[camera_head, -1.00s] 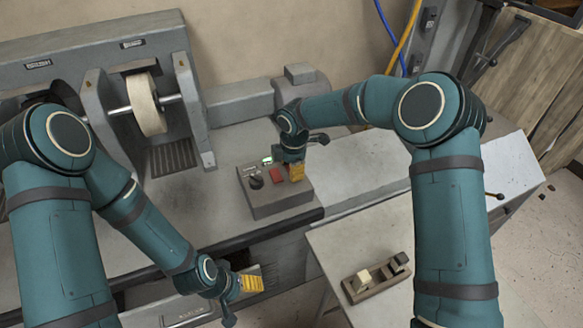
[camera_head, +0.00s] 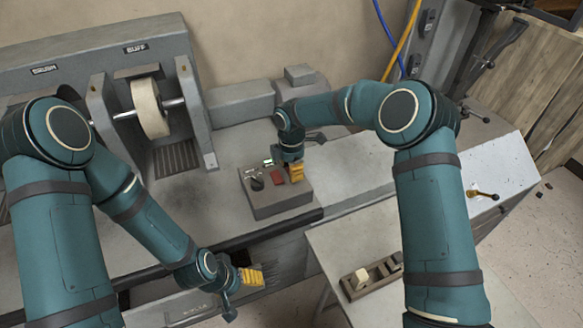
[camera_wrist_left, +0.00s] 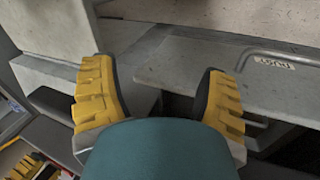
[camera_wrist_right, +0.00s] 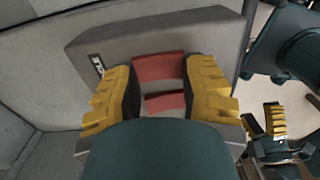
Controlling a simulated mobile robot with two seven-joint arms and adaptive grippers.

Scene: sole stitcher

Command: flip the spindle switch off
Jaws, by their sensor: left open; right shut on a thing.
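A grey control box (camera_head: 283,203) sits on the bench in the head view. My right gripper (camera_head: 296,174) is down at the box top. In the right wrist view its yellow fingers (camera_wrist_right: 163,95) stand on both sides of the red switch (camera_wrist_right: 165,103), shut on it; the finger contact is partly hidden. I cannot read the switch position. My left gripper (camera_head: 251,277) is open and empty in front of the bench edge; its spread fingers (camera_wrist_left: 158,92) show in the left wrist view.
A buffing wheel (camera_head: 149,107) on a shaft stands behind, at the left. A side table (camera_head: 330,243) at the lower right holds a small tray (camera_head: 349,289), partly hidden by my right arm. Bench top left of the box is clear.

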